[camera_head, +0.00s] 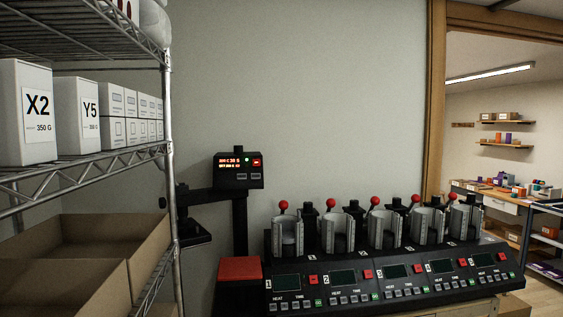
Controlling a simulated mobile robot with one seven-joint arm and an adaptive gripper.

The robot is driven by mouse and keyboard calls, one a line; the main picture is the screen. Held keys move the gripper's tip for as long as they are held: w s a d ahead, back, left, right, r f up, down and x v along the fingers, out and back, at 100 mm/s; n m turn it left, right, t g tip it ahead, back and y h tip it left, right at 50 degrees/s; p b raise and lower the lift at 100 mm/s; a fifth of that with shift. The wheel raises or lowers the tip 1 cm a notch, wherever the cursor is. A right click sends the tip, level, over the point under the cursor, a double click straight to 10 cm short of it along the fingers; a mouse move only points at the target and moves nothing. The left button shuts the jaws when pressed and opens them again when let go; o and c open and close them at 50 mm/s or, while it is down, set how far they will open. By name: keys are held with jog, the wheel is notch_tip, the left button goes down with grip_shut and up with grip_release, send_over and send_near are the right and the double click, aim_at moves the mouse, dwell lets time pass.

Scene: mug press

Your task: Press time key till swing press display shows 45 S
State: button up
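The swing press control box (238,171) stands on a dark post left of centre. Its lit orange display (229,162) shows two short rows of text. The digits are too small to read surely; the upper row may end in 30 S. A green light and a red button sit right of the display, with two small grey keys (248,176) below them. Which one is the time key cannot be read. A dark swing arm (208,195) reaches left from the post to a flat dark platen (194,234). My gripper is not in view.
A mug press row (390,270) with several stations, red-knobbed levers and dark displays fills the lower right. A red pad (239,268) lies left of it. A wire shelf (170,150) with white boxes and cardboard bins stands at left. A doorway opens at right.

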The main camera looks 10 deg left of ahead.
grip_shut()
dwell(0.8)
dwell(1.2)
